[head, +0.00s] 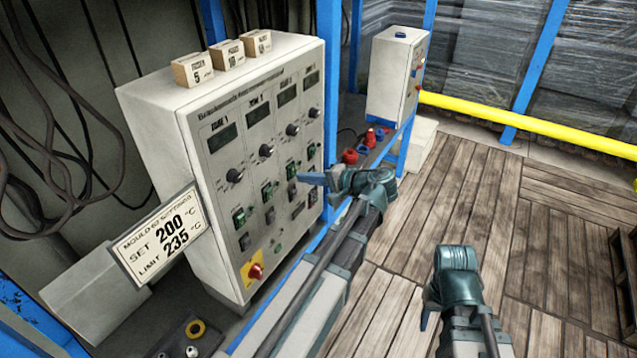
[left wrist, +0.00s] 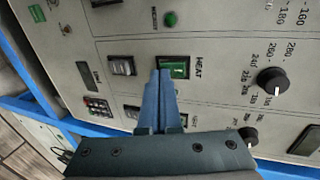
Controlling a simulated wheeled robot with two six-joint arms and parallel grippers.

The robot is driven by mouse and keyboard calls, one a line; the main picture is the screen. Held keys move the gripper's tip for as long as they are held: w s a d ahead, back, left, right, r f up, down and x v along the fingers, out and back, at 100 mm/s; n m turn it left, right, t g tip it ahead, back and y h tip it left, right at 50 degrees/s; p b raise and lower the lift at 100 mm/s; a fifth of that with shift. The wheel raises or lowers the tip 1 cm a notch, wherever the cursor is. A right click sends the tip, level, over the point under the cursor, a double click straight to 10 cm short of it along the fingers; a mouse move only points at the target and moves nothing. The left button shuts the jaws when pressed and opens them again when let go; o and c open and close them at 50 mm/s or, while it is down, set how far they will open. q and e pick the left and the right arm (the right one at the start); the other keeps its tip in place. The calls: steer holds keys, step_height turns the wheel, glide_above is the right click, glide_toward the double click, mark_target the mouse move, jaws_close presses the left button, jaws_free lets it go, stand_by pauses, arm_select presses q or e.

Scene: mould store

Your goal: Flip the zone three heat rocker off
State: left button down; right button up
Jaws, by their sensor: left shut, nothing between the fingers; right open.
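The white control cabinet (head: 160,125) stands at left in the head view, its front carrying columns of displays, knobs and rockers. The zone three heat rocker (head: 291,170), in the third column from the left, shows green. In the left wrist view a green rocker (left wrist: 176,66) marked HEAT lies just beyond my fingertips. My left gripper (head: 302,178) is shut and empty, its tips (left wrist: 159,73) at the edge of that rocker; whether they touch cannot be told. My right gripper (head: 428,318) is open, low at right, away from the cabinet.
Dark rockers (left wrist: 122,66) and a knob (left wrist: 272,80) flank the green rocker. A red knob on a yellow plate (head: 255,271) sits low on the cabinet. A settings card (head: 158,236) sticks out at left. Wooden blocks (head: 228,54) stand on top.

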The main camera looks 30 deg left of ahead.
arm_select(q)
steer(key=shift+a+f, duration=0.1)
steer(key=shift+a, duration=0.3)
arm_select(e)
steer(key=shift+f, duration=0.15)
arm_select(q)
steer(key=shift+a+f+y+b, duration=0.15)
steer(key=shift+f+y+b, duration=0.25)
steer(key=shift+b, duration=0.65)
steer(key=shift+r+p, duration=0.25)
steer(key=shift+p, duration=0.05)
arm_select(e)
steer(key=shift+f, duration=0.7)
